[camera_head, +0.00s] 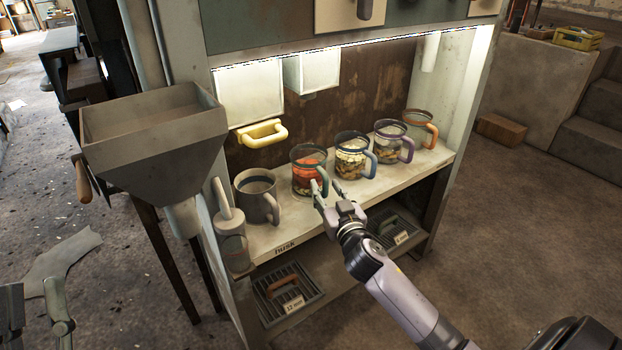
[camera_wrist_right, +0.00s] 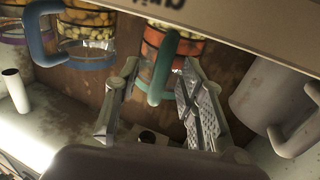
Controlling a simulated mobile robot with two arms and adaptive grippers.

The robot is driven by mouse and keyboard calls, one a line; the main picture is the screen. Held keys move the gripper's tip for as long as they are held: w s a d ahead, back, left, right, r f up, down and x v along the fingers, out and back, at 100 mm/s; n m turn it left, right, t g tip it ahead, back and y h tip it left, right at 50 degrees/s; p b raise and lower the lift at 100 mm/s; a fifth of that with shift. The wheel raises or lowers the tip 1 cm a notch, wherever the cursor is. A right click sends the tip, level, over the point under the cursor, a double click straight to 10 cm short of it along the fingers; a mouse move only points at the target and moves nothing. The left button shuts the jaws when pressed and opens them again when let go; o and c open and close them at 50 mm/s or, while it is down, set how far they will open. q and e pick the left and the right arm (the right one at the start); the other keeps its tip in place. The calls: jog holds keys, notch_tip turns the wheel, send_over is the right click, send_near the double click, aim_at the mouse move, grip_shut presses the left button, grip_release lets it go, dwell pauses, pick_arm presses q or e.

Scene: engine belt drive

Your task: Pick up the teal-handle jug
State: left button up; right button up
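The teal-handle jug (camera_head: 308,168) stands on the lit shelf, clear-walled with red contents and its teal handle toward me. My right gripper (camera_head: 326,187) is at the handle, with its fingers spread. In the right wrist view the teal handle (camera_wrist_right: 161,78) shows between the two parted fingers (camera_wrist_right: 155,95), with a gap on each side. I cannot tell whether a finger touches it. My left gripper (camera_head: 38,312) is partly in view at the lower left, its two fingers apart and empty, far from the jug.
A grey jug (camera_head: 257,196) stands left of the teal-handle jug. Blue-handle (camera_head: 352,155), purple-handle (camera_head: 390,141) and orange-handle (camera_head: 420,128) jugs stand to its right. A yellow handle (camera_head: 263,134) sticks out behind. A grey hopper (camera_head: 155,135) is at the left. Grated trays (camera_head: 287,290) lie below.

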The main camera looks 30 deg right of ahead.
jog(key=shift+w+d, duration=0.15)
jog(key=shift+w, duration=0.45)
jog(key=shift+c, duration=0.2)
grip_shut()
dwell(0.4)
